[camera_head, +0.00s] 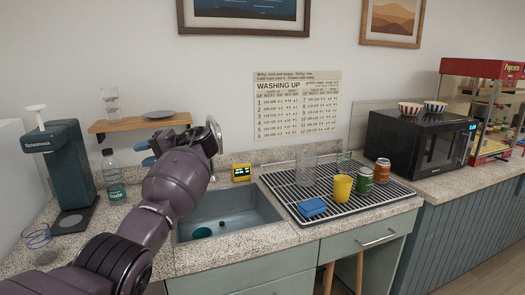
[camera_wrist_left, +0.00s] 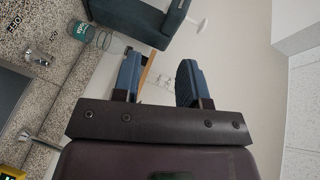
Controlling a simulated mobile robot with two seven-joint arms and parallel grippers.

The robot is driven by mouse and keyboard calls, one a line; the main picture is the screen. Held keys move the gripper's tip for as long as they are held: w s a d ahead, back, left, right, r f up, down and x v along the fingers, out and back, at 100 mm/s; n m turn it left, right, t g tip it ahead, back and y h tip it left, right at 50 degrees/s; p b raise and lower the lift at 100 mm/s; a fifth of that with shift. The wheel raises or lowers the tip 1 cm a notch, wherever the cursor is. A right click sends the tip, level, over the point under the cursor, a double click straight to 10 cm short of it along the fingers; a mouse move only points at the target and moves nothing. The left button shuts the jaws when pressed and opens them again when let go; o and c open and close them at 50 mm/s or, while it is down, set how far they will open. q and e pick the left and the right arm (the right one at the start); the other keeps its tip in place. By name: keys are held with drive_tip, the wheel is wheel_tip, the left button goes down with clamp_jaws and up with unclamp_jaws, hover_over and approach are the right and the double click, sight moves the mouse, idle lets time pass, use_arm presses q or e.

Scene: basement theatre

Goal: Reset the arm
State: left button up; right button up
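My left arm (camera_head: 172,185) comes in from the lower left in the head view and reaches up over the counter, in front of the sink's left side. My left gripper (camera_head: 149,152) is partly hidden behind its own wrist, with blue fingers showing near the small wooden shelf. In the left wrist view the two blue fingers of the left gripper (camera_wrist_left: 159,72) stand well apart with nothing between them. My right arm and gripper do not show.
A soda bottle (camera_head: 113,178) and a dark green soda maker (camera_head: 66,165) stand left of my arm. A wooden shelf (camera_head: 125,124) is behind it. The sink (camera_head: 245,207) and faucet (camera_head: 215,130) are close on the right. A black drying rack (camera_head: 385,193) holds cups and cans.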

use_arm(q)
drive_tip(key=w+d+r+m+t+h, duration=0.3)
drive_tip(key=w+d+m+t+h, duration=0.35)
drive_tip(key=t, duration=0.55)
drive_tip(key=s+d+f+t+h+b, duration=0.1)
drive_tip(key=s+d+f+t+h, duration=0.2)
drive_tip(key=f, duration=0.5)
drive_tip(key=s+d+f+t+h+b, duration=0.1)
drive_tip(key=s+d+f+h, duration=0.1)
drive_tip(key=s+f+h, duration=0.45)
drive_tip(key=s+a+f+n+g+b, duration=0.2)
drive_tip(key=s+a+f+g, duration=0.1)
drive_tip(key=s+f, duration=1.6)
drive_tip(key=s+a+f+n+g+b, duration=0.2)
drive_tip(key=s+a+f+g, duration=0.1)
drive_tip(key=s+f, duration=1.6)
drive_tip(key=s+a, duration=0.1)
drive_tip(key=s, duration=0.1)
drive_tip(key=shift+s+a+f, duration=0.15)
drive_tip(key=shift+s+a, duration=0.15)
drive_tip(key=shift+a, duration=0.1)
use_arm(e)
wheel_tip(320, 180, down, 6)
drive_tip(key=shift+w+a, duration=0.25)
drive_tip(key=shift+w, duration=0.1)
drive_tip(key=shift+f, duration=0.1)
